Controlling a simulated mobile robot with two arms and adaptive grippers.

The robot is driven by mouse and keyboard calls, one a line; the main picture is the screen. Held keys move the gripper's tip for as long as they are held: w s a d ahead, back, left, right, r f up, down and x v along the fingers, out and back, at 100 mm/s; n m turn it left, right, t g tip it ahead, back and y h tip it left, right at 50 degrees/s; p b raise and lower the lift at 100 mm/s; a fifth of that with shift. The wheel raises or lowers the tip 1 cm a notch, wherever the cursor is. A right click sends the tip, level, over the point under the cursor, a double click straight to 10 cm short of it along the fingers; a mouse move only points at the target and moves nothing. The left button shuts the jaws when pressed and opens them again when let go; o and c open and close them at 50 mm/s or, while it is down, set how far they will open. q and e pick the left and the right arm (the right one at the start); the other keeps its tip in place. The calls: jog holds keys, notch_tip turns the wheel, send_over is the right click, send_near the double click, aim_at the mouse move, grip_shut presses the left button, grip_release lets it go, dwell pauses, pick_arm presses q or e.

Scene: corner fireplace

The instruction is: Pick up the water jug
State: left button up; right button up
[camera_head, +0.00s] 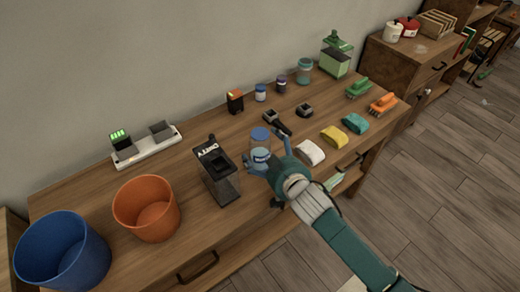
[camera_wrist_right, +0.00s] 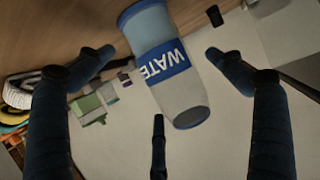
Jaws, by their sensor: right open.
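The water jug (camera_head: 260,139) stands on the wooden workbench, with a blue lid and a blue label. In the right wrist view the jug (camera_wrist_right: 160,30) shows as a pale translucent body with a "WATER" label, between the spread fingers. My right gripper (camera_head: 264,158) is open at the jug, with fingers around its near side. I cannot tell whether any finger touches it. The gripper partly hides the jug's lower part in the head view. My left gripper is not in view.
On the workbench (camera_head: 92,187), a black box (camera_head: 220,184) stands left of the jug. An orange bin (camera_head: 147,208) and a blue bin (camera_head: 62,252) are farther left. Folded white (camera_head: 310,152), yellow and teal cloths lie to the right. Small jars and a charger stand behind.

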jog(key=x, duration=0.3)
jog(key=shift+s+r, duration=0.1)
jog(key=shift+s, duration=0.05)
jog(key=shift+c, duration=1.3)
jog(key=c, duration=1.2)
notch_tip(320, 180, up, 20)
